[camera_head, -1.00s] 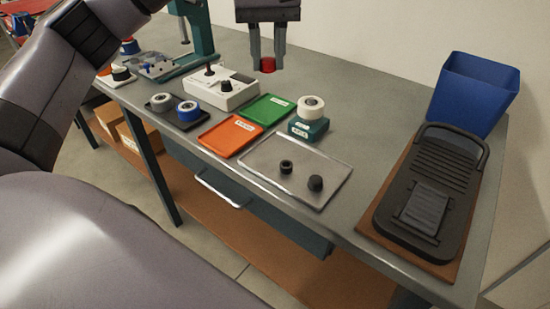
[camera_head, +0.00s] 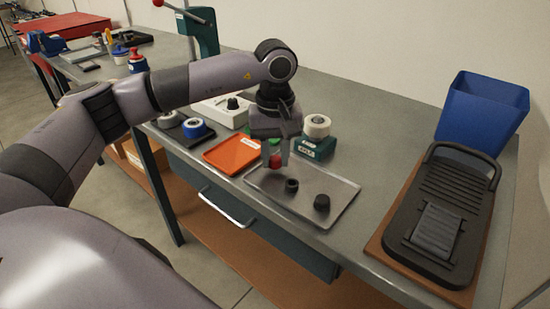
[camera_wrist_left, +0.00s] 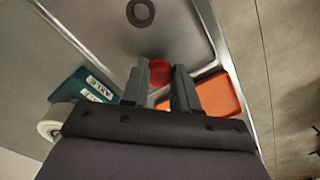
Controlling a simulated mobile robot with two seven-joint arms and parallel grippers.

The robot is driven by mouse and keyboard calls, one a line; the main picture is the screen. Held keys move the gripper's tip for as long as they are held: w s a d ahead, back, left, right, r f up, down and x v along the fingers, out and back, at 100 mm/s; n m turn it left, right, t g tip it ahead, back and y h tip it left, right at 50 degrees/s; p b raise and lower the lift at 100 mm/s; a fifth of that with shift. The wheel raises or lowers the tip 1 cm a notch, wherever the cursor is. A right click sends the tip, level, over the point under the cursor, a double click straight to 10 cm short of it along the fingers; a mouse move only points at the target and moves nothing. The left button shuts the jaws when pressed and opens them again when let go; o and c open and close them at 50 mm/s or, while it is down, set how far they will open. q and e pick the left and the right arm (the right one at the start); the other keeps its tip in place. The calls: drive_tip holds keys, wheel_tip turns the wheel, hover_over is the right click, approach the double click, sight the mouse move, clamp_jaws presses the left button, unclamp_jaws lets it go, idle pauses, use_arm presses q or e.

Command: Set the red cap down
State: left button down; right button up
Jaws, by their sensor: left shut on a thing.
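The red cap (camera_head: 276,161) is between the fingers of my left gripper (camera_head: 276,156), which is shut on it. In the head view they are over the back left part of the clear-grey tray (camera_head: 335,218). In the left wrist view the red cap (camera_wrist_left: 159,72) shows between the two dark fingers (camera_wrist_left: 158,82), with the grey tray floor behind it. I cannot tell whether the cap touches the tray. My right gripper is not in view.
Two black round parts, a ring (camera_head: 292,186) and a knob (camera_head: 322,202), lie in the tray. Beside it are an orange tray (camera_head: 232,154) and a green holder with a white roll (camera_head: 317,127). A black pedal (camera_head: 440,215) and blue bin (camera_head: 482,112) stand right.

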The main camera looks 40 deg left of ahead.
use_arm(q)
drive_tip(key=shift+f, duration=0.65)
drive_tip(key=shift+f, duration=0.15)
drive_tip(key=c, duration=1.1)
unclamp_jaws()
drive_tip(key=shift+c, duration=0.2)
